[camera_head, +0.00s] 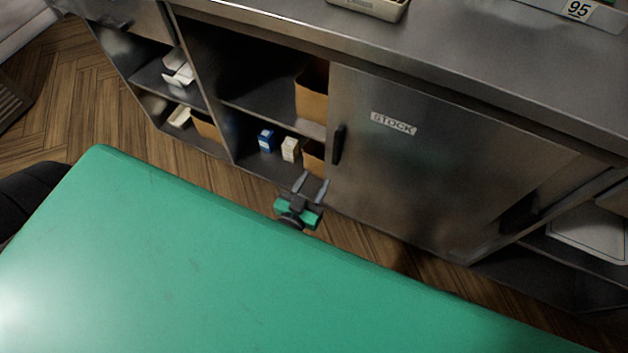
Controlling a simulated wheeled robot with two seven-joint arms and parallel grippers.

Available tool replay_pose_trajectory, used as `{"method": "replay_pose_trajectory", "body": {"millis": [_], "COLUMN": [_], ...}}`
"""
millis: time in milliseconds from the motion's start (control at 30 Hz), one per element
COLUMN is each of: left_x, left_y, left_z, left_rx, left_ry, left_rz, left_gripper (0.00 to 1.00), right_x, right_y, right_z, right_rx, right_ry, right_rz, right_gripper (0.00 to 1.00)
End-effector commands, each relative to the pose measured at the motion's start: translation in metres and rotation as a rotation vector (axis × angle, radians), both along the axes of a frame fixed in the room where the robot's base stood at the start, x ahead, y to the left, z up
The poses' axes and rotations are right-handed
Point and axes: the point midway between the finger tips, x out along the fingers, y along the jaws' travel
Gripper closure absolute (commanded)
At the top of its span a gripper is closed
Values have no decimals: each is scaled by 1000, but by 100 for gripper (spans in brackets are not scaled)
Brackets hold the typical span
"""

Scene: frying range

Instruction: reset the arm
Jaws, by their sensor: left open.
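My left gripper (311,187) shows just past the far edge of the large green surface in the lower part of the view. Its two fingers are spread apart with nothing between them, and they point up the picture toward the steel cabinet. The rest of the left arm is hidden behind the green surface. My right gripper is not in view.
A steel counter (300,31) runs across the top with a tray (372,8) on it. Below are a closed door marked STOCK (440,165) and open shelves with a blue box (266,141), a white box (290,149) and a cardboard box (312,97). Wooden floor (60,110) is clear at left.

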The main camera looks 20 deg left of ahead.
Motion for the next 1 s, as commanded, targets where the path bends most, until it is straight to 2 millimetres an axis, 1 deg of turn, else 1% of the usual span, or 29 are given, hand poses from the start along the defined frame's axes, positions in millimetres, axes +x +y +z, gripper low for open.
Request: {"method": "replay_pose_trajectory", "body": {"millis": [233,367,467,633,767,867,1000], "left_x": [0,0,1,-5,-17,-33,-60], "left_y": [0,0,2,7,11,13,18], "left_z": [0,-1,-7,-32,-52,-66,-81], "left_rx": [0,0,3,14,25,37,57], "left_ry": [0,11,66,280,478,631,844], "left_rz": [0,-1,-6,-27,-45,-61,-82], "left_gripper": [58,58,58,58,58,58,58], "right_x": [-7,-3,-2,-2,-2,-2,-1], "right_y": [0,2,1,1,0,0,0], "right_z": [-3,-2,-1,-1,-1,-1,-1], "right_rx": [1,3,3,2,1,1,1], "right_ry": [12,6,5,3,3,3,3], "right_rz": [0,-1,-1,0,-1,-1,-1], "right_gripper": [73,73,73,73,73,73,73]}}
